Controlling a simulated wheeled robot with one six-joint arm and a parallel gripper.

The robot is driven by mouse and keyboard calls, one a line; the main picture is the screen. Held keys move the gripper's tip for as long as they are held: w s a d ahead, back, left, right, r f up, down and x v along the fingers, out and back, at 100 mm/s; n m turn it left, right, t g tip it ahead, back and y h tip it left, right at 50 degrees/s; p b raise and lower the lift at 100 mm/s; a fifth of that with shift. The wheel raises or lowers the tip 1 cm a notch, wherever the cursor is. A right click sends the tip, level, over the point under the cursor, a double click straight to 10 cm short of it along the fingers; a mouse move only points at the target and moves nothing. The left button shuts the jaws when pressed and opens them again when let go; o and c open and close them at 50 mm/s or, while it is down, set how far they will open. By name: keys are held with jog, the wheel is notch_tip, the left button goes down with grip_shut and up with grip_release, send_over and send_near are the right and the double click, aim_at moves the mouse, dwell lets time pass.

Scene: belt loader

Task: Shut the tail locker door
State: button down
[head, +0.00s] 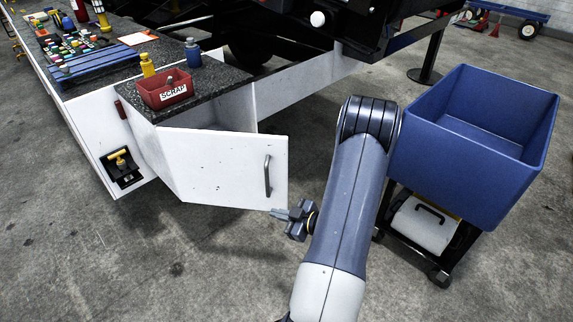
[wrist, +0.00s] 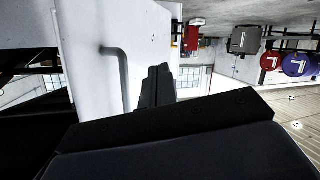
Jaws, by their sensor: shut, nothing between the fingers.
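The tail locker door (head: 215,165) is white and stands open, swung out from the locker at the end of the dark-topped counter. Its grey bar handle (head: 267,176) is upright near the free edge. In the wrist view the door (wrist: 85,40) fills the left part, with the handle (wrist: 122,80) just left of my fingers. My gripper (head: 278,213) is shut and empty, low beside the door's free lower corner. In the wrist view its dark fingers (wrist: 158,82) are together and overlap the door's edge in the picture. I cannot tell whether they touch it.
A red SCRAP bin (head: 166,92), a yellow bottle (head: 147,65) and a blue bottle (head: 192,52) stand on the counter above the locker. A large blue tub (head: 470,150) on a wheeled cart stands right of my arm. The floor in front of the door is clear.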

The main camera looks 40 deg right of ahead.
aim_at(280, 152)
jog(key=s+d+r+n+t+h+b, duration=0.25)
jog(key=s+r+n+b, duration=0.2)
jog(key=r, duration=0.25)
jog(key=s+d+r+n+t+h+b, duration=0.2)
jog(key=s+r+n+h+b, duration=0.1)
jog(key=r+n+b, duration=0.35)
jog(key=shift+m, duration=0.3)
jog(key=w+d, duration=0.1)
jog(key=w, duration=0.3)
jog(key=w+b, duration=0.1)
jog(key=w, duration=0.2)
jog(key=w+d, duration=0.1)
jog(key=w, duration=0.3)
jog(key=shift+w+d+b, duration=0.35)
jog(key=shift+b, duration=0.05)
jog(key=shift+w+d, duration=0.35)
jog(key=shift+d, duration=0.05)
